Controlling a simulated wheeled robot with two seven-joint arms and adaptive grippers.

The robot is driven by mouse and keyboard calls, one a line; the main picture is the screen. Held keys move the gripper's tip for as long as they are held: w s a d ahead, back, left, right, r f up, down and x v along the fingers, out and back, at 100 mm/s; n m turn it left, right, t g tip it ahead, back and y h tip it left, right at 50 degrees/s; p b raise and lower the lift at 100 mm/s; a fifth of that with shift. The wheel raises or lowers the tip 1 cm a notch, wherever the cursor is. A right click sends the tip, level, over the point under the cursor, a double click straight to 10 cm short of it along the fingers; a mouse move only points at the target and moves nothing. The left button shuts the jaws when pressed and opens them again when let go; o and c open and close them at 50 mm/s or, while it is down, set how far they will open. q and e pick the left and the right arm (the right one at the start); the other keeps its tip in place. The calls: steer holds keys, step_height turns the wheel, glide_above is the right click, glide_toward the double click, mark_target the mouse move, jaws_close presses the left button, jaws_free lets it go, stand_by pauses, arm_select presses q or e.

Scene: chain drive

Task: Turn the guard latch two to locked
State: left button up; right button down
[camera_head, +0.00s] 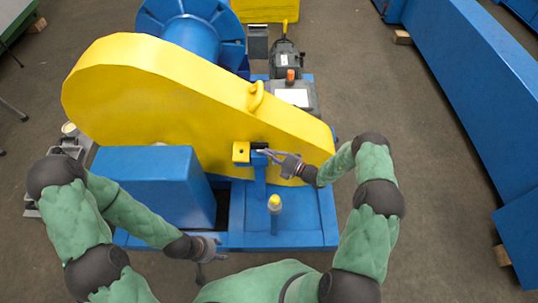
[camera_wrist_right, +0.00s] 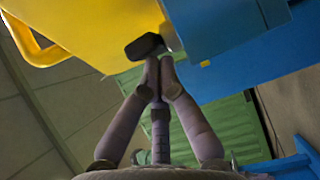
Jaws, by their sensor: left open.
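The yellow chain guard (camera_head: 150,85) has a small latch with a yellow block (camera_head: 241,152) on its near side, beside a blue post (camera_head: 260,178). In the right wrist view a black latch handle (camera_wrist_right: 145,46) sits against the yellow guard and blue bracket. My right gripper (camera_head: 262,153) is at this latch; its fingertips (camera_wrist_right: 159,62) are together just below the black handle. I cannot tell whether they touch it. The latch's locked marking is not legible. My left gripper (camera_head: 212,262) is open and empty, low in front of the blue base.
A blue box (camera_head: 157,180) stands left of the latch on the blue base (camera_head: 300,215). A yellow-topped post (camera_head: 274,203) stands in front of the latch. A motor (camera_head: 286,60) and blue drum (camera_head: 190,40) lie behind. Floor is free at right, before a long blue beam (camera_head: 470,80).

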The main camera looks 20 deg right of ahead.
steer(key=shift+w+d+n+g+y, duration=0.1)
steer(key=shift+d+n+g+y, duration=0.05)
steer(key=shift+n+g+y, duration=0.2)
steer(key=shift+b, duration=0.3)
steer(key=shift+w+d+b, duration=0.25)
steer(key=shift+b, duration=0.05)
steer(key=shift+w+d, duration=0.1)
steer(key=shift+w+d+b, duration=0.5)
steer(key=shift+w+d, duration=0.05)
steer(key=shift+w, duration=0.35)
steer(key=shift+w+d, duration=0.1)
steer(key=shift+w, duration=0.1)
stand_by(0.8)
